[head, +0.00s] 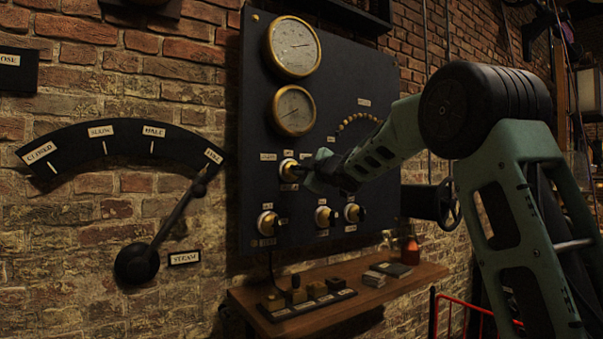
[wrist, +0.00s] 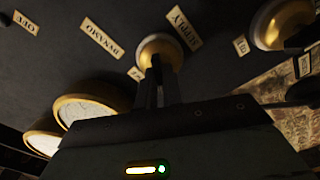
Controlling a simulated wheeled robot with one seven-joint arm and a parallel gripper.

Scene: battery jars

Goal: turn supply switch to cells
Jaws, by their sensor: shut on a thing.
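The supply switch (head: 287,168) is a brass-ringed rotary knob on a dark panel (head: 350,75). In the wrist view the switch (wrist: 160,45) sits at the top centre, beside a SUPPLY label (wrist: 184,27). My gripper (head: 302,171) is at the switch, and in the wrist view my gripper (wrist: 157,72) is shut on its dark handle. The fingers hide much of the handle, so I cannot tell which position it points to. I cannot read a CELLS label.
Lower knobs (head: 267,223) (head: 325,216) (head: 354,212) line the panel below. Two brass gauges (head: 293,47) (head: 294,110) are above. A wooden shelf (head: 410,279) juts out beneath. A long STEAM lever (head: 178,217) is on the brick wall at left.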

